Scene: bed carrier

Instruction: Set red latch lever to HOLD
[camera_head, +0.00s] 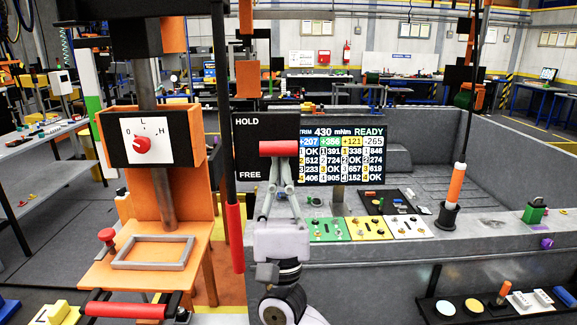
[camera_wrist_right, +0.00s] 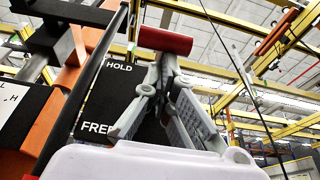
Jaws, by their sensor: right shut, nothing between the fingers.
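The red latch lever (camera_head: 279,148) is a horizontal red bar in front of a black panel (camera_head: 250,145) marked HOLD at the top and FREE at the bottom. In the head view the bar appears about midway between the two words. My right gripper (camera_head: 282,161) rises from below, its fingers shut and empty, with the tips right under the bar. The wrist view shows the red bar (camera_wrist_right: 165,40) just beyond the shut fingertips (camera_wrist_right: 166,58); I cannot tell whether they touch it. My left gripper is not in view.
A display (camera_head: 343,153) stands right of the panel, with green, yellow and white plates (camera_head: 370,228) on the ledge below. An orange stand with a dial (camera_head: 142,143) is at the left. A dark upright pole (camera_head: 226,100) with a red sleeve passes close left of the panel.

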